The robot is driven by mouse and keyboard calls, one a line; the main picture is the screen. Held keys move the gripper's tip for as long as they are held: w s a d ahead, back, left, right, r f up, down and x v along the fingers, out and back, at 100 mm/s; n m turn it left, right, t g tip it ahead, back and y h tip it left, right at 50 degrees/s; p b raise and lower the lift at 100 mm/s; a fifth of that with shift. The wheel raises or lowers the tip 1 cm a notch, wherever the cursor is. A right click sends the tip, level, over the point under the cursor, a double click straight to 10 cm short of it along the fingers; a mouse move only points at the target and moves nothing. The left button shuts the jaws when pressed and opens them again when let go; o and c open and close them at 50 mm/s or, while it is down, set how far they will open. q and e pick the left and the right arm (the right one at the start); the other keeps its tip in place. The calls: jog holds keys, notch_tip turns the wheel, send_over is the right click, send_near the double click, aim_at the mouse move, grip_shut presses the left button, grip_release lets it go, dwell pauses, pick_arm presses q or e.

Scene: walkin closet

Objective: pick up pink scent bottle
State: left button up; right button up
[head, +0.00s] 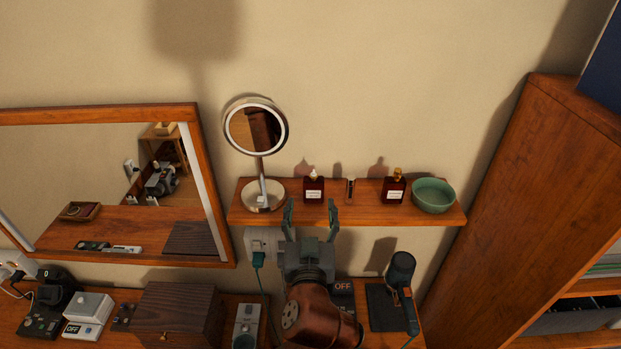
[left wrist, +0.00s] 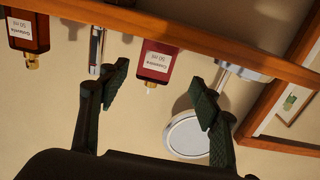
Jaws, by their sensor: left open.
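The pink scent bottle (head: 313,190) stands upright on the wall shelf, right of the round mirror; it looks dark red with a white label and a pale top. In the left wrist view, which is upside down, the bottle (left wrist: 157,60) shows pinkish red between the fingers and beyond them. My left gripper (head: 311,204) is open and empty at the shelf's front edge, its fingers on either side of the bottle's line. In the left wrist view the gripper (left wrist: 158,78) does not visibly touch the bottle. My right gripper is not in view.
The shelf (head: 345,213) also holds a round mirror (head: 256,130), a slim tube (head: 350,189), a dark bottle with a gold top (head: 394,187) and a green bowl (head: 433,195). A framed mirror (head: 115,185) hangs left. A wooden cabinet (head: 530,190) stands right.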

aim_at(314, 192)
pick_arm(q)
jog(key=shift+w+d, duration=0.15)
jog(key=shift+w, duration=0.4)
jog(key=w+p, duration=0.2)
jog(key=w, duration=0.1)
jog(key=shift+r, duration=0.3)
jog(key=w, duration=0.2)
jog(key=shift+w+d+f+p, duration=0.15)
jog(key=shift+w+p, duration=0.25)
jog(key=shift+w, duration=0.3)
jog(key=shift+f, duration=0.1)
jog(key=shift+c, duration=1.4)
jog(key=c, duration=1)
jog(key=shift+c, duration=0.8)
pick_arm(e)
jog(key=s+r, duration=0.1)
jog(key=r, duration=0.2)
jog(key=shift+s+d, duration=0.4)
